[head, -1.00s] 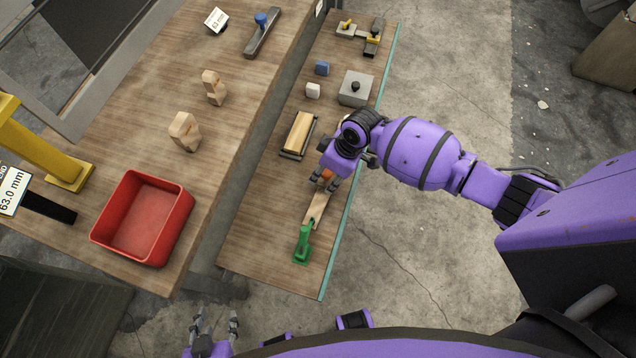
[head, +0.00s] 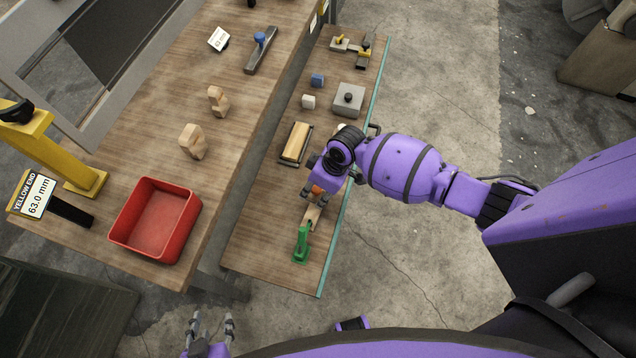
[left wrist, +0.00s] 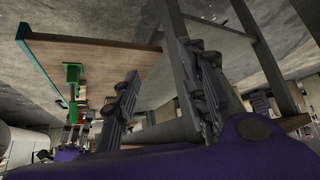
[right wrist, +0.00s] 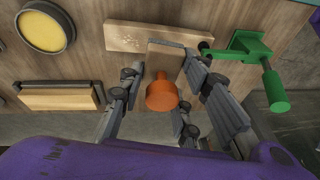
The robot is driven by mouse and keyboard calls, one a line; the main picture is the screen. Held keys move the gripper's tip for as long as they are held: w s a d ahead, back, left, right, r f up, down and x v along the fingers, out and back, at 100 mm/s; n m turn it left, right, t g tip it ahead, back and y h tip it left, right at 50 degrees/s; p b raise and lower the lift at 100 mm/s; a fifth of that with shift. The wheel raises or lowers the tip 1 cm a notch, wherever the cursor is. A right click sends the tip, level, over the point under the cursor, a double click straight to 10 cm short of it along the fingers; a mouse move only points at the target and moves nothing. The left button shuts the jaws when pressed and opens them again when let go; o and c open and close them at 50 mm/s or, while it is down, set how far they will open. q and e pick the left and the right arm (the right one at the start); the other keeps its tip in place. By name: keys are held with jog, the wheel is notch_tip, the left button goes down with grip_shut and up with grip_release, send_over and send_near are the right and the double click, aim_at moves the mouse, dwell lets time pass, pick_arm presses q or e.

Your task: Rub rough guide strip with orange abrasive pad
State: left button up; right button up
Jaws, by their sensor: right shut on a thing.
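The orange abrasive pad (right wrist: 161,93), an orange knob on a flat tan block, is held between the fingers of my right gripper (right wrist: 172,90). In the head view the right gripper (head: 314,192) is over the pale wooden guide strip (head: 313,215) and hides part of it. The strip also shows in the right wrist view (right wrist: 135,36); the pad's block overlaps its near edge there, and I cannot tell if they touch. A green clamp (head: 301,246) stands at the strip's near end. My left gripper (head: 209,326) is open and empty, off the benches at the bottom.
The wide bench holds a red tray (head: 156,218) and two wooden pieces.

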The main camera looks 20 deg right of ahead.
aim_at(315, 187)
notch_tip(315, 187, up, 3)
jog(key=shift+w+a+r+p, duration=0.1)
jog(key=shift+p, duration=0.7)
jog(key=shift+r+p, duration=0.3)
jog(key=shift+r, duration=0.1)
jog(key=shift+f, duration=0.1)
